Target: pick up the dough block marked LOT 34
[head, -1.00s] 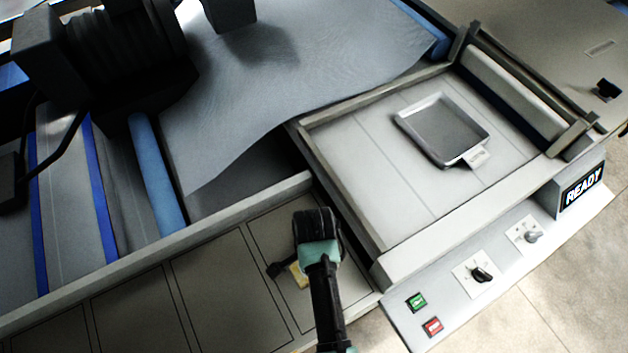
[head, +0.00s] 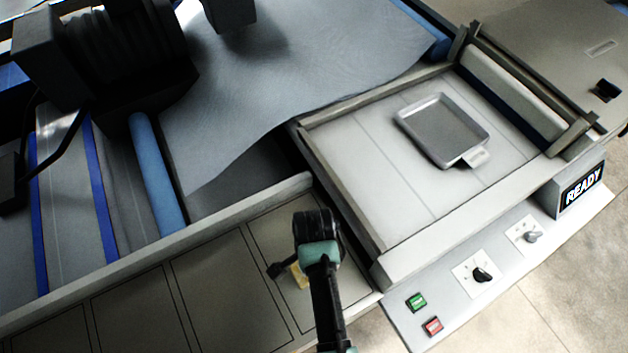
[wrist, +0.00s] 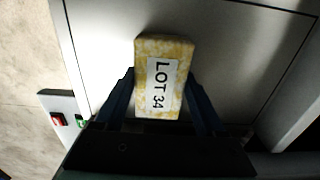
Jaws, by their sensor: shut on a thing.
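The dough block marked LOT 34 (wrist: 180,52) is a yellowish, mottled block with a white label in the wrist view. My gripper (wrist: 160,98) has one dark finger on each side of it and is shut on it. In the head view the block (head: 298,274) shows only as a small yellow patch beside my gripper (head: 288,270), mostly hidden by my arm. It is over the outlined panel near the front corner of the machine; I cannot tell whether it touches the surface.
A grey tray (head: 445,130) with a tab lies on the pale bed to the right. A raised rail (head: 200,228) runs behind the panels. A control panel with a green button (head: 416,302), red button (head: 432,326), knobs and a READY sign (head: 583,190) is at the right front.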

